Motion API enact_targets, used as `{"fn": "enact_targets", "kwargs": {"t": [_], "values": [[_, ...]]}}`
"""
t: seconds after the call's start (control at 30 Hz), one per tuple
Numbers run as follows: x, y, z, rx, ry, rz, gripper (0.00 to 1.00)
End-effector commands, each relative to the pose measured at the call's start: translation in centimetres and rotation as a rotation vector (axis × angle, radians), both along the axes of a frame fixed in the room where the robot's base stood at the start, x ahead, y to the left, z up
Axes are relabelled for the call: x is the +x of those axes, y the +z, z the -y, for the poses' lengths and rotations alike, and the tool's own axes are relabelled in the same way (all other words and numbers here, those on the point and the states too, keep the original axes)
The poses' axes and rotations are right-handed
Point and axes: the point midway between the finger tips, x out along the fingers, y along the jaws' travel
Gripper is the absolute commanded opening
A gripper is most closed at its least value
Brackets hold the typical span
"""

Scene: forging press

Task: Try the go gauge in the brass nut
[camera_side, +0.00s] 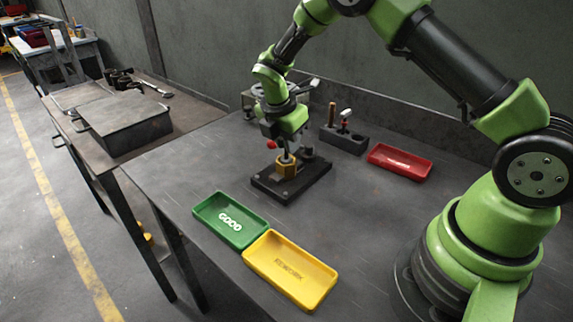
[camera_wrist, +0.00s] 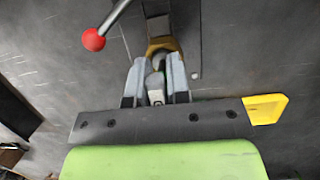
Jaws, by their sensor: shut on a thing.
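The brass nut (camera_side: 286,164) sits on a dark fixture plate (camera_side: 291,188) on the bench; in the wrist view the nut (camera_wrist: 161,44) shows just beyond my fingertips. My gripper (camera_side: 286,148) is directly above the nut, pointing down. In the wrist view my gripper (camera_wrist: 158,72) has its two grey fingers closed around a light grey piece, which looks like the go gauge (camera_wrist: 155,90). Its lower end is at the nut, but I cannot tell how far it is inside. A lever with a red knob (camera_wrist: 93,40) stands beside the nut.
A dark holder block (camera_side: 344,139) with upright handled pieces stands behind the fixture, beside a red tray (camera_side: 400,162). A green GOOD tray (camera_side: 230,220) and a yellow REWORK tray (camera_side: 290,268) lie in front. The bench left of the fixture is clear.

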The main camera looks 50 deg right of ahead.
Motion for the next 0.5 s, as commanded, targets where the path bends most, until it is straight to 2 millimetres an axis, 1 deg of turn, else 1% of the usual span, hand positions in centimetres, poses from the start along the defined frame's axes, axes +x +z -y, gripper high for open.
{"fn": "enact_targets", "kwargs": {"t": [0.5], "values": [[0.0, 1.7, 0.0, 0.000, 0.000, 0.001, 0.00]]}}
